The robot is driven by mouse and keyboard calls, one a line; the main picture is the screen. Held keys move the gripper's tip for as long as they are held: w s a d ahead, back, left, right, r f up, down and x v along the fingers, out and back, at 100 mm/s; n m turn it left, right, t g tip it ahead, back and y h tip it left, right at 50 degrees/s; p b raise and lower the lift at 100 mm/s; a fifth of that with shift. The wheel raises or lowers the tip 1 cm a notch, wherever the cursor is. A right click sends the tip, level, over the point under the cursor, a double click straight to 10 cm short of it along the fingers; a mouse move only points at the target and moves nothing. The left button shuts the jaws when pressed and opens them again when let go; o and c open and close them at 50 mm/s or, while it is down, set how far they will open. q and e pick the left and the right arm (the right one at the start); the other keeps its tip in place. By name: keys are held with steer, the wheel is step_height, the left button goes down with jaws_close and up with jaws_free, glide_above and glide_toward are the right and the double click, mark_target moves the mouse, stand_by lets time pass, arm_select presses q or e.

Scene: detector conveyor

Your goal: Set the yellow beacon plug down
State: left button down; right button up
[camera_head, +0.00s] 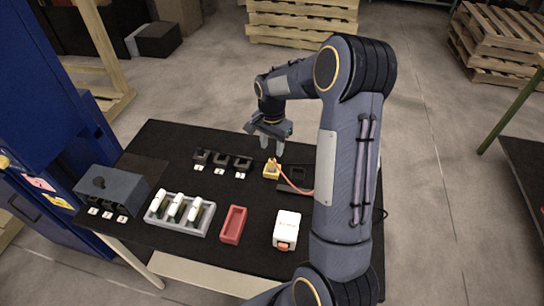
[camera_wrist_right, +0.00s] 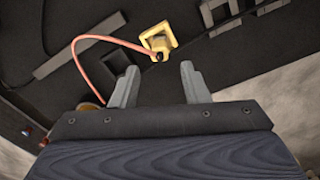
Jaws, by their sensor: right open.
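The yellow beacon plug (camera_head: 271,166) is on the black table at the back right, below my right gripper. A pink-red cable (camera_head: 299,188) runs from it to the right. In the right wrist view the yellow plug (camera_wrist_right: 157,40) shows just beyond the fingertips, with a square yellow outline and a dark spot. I cannot tell plug and seat apart there. My right gripper (camera_head: 272,146) is open, its fingers pointing down, with nothing between them; the gap is also clear in the wrist view (camera_wrist_right: 160,68). My left gripper is out of view.
Several black holders (camera_head: 221,161) stand left of the plug. A grey tray with white cylinders (camera_head: 153,217), a red bin (camera_head: 232,225), a white box (camera_head: 287,229) and a grey box (camera_head: 112,187) stand nearer. My right arm covers the table's right side.

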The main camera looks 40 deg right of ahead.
mark_target(272, 160)
steer(key=s+a+r+n+t, duration=0.1)
steer(key=s+a+r+n, duration=0.2)
steer(key=r, duration=0.6)
steer(key=s+a+r+n+t+y, duration=0.1)
steer(key=s+a+n+t+y, duration=0.1)
steer(key=s+a+n, duration=0.3)
steer(key=s+a+r+n+t+y, duration=0.1)
steer(key=s+a+n, duration=0.4)
steer(key=s+a, duration=0.5)
steer(key=s+r+t, duration=0.1)
steer(key=s, duration=0.4)
steer(key=shift+s+a+r+t+y, duration=0.15)
steer(key=shift+a+r+t+y, duration=0.15)
steer(key=shift+a+y, duration=0.1)
